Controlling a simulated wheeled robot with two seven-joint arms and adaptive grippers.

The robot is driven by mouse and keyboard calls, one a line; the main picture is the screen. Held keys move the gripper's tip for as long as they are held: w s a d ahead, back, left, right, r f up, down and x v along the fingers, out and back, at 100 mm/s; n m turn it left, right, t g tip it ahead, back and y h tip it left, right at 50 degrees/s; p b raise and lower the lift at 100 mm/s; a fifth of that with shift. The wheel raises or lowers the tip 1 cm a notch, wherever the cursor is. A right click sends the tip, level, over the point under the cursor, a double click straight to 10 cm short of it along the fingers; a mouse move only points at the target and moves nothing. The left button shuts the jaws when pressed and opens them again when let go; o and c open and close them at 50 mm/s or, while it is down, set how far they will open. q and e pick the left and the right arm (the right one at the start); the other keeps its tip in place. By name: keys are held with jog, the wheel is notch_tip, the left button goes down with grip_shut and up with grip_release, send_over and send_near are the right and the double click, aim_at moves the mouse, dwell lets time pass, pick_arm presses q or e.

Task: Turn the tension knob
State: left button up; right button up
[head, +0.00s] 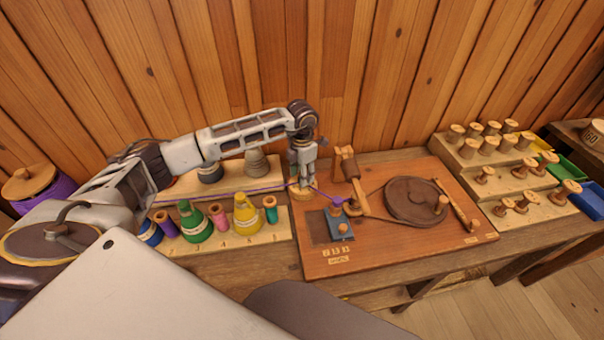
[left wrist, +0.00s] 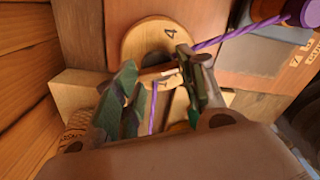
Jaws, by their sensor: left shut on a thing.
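The tension knob (head: 300,195) is a round wooden piece at the left edge of the winder board (head: 390,255). A purple thread (head: 240,189) runs from the left past the knob to a small purple bobbin (head: 338,202). My right gripper is out of view.
The winder's dark wheel (head: 410,198) and a blue block (head: 338,226) are on the board. A rack of coloured thread cones (head: 195,224) stands left. A stepped stand (head: 480,160) with several wooden spools stands right. A plank wall (head: 350,70) closes the back.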

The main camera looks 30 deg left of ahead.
pick_arm(q)
jog(key=o, duration=1)
jog(key=shift+o, duration=0.2)
jog(key=shift+r, duration=0.15)
notch_tip(320, 180, up, 12)
jog(key=shift+f, duration=0.2)
dwell(0.5)
